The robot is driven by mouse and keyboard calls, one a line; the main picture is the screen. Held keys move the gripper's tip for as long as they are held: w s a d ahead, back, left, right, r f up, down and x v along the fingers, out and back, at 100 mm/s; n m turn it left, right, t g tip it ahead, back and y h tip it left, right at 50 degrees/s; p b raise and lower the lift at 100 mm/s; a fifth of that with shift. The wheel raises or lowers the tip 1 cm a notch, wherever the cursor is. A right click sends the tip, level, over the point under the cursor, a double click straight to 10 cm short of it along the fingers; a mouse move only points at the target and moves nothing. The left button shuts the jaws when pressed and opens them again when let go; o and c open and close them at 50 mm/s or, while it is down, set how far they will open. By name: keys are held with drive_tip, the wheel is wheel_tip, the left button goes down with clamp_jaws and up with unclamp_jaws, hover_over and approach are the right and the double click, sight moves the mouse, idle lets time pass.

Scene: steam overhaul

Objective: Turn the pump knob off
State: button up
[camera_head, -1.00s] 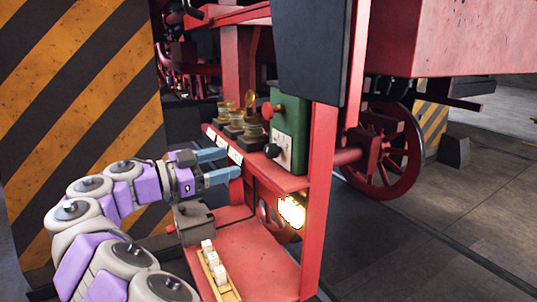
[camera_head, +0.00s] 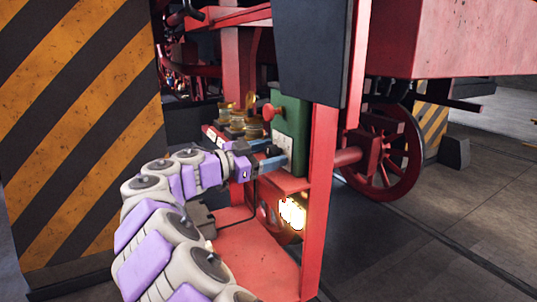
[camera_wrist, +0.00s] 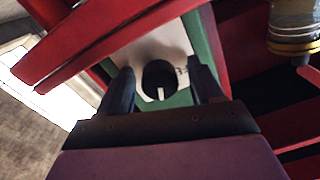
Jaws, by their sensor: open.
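The pump knob (camera_wrist: 160,77) is a round black knob with a white mark, on a pale plate (camera_wrist: 150,45) on the green box. In the wrist view it sits between my two open fingers, near their tips; I cannot tell whether they touch it. In the head view my gripper (camera_head: 272,157) is at the front of the green box (camera_head: 289,120), and its fingers hide the knob. My gripper also shows in the wrist view (camera_wrist: 163,85), open with nothing gripped.
A red round button (camera_head: 270,112) sticks out of the green box's side. Brass-topped jars (camera_head: 240,122) stand left of it. A red post (camera_head: 320,190) rises close on the right, and a lit lamp (camera_head: 292,212) is below. Open floor (camera_head: 440,230) lies right.

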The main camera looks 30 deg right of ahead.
drive_tip(key=shift+a, duration=0.1)
drive_tip(key=c, duration=1)
drive_tip(key=shift+c, duration=0.2)
drive_tip(key=shift+n, duration=0.3)
drive_tip(key=n, duration=0.3)
drive_tip(key=shift+r+n, duration=0.1)
drive_tip(key=shift+n, duration=0.2)
drive_tip(key=n+p, duration=0.2)
drive_tip(key=n, duration=0.2)
drive_tip(key=shift+r+p, duration=0.15)
drive_tip(key=shift+p, duration=0.15)
drive_tip(key=n+p, duration=0.3)
drive_tip(key=n, duration=0.1)
drive_tip(key=shift+n, duration=0.4)
drive_tip(key=shift+n+p, duration=1.1)
drive_tip(key=shift+n, duration=0.2)
drive_tip(key=shift+f, duration=0.2)
